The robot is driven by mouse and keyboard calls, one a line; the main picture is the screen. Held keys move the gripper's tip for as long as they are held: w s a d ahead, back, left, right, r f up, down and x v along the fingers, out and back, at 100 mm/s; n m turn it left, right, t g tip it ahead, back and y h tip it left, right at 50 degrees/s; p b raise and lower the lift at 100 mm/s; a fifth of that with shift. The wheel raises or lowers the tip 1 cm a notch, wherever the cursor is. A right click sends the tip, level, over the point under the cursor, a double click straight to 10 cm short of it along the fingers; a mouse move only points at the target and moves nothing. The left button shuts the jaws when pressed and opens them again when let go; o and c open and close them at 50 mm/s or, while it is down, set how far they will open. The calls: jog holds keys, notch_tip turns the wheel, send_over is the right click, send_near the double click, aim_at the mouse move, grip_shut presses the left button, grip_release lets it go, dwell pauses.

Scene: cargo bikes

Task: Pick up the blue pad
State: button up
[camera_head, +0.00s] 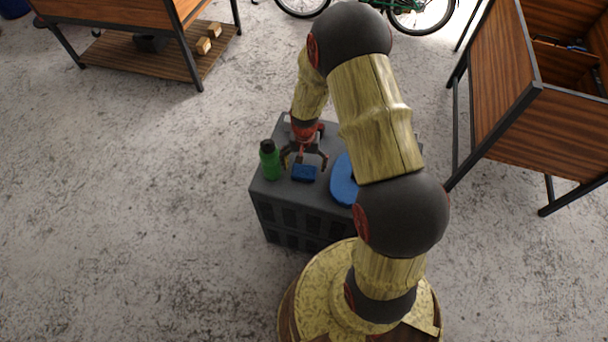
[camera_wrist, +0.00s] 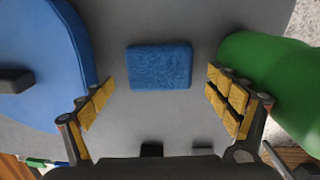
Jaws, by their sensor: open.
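The blue pad (camera_head: 304,173) is a small, flat, fuzzy rectangle lying on top of the grey crate (camera_head: 290,202). In the wrist view the pad (camera_wrist: 160,66) shows whole, ahead of the fingertips and between their lines. My gripper (camera_head: 305,163) is over the crate top beside the pad, with its fingers spread. In the wrist view my gripper (camera_wrist: 162,98) is open, with yellow finger pads on both sides and nothing between them. I cannot tell its exact height above the crate.
A green bottle (camera_head: 270,162) with a dark cap stands left of the pad. A larger round blue object (camera_head: 343,182) lies to its right, partly hidden by my arm. Wooden benches stand at the upper left (camera_head: 140,56) and right (camera_head: 500,75). Open concrete floor surrounds the crate.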

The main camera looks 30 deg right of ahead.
jog(key=shift+f, duration=0.8)
jog(key=shift+c, duration=0.5)
jog(key=c, duration=1)
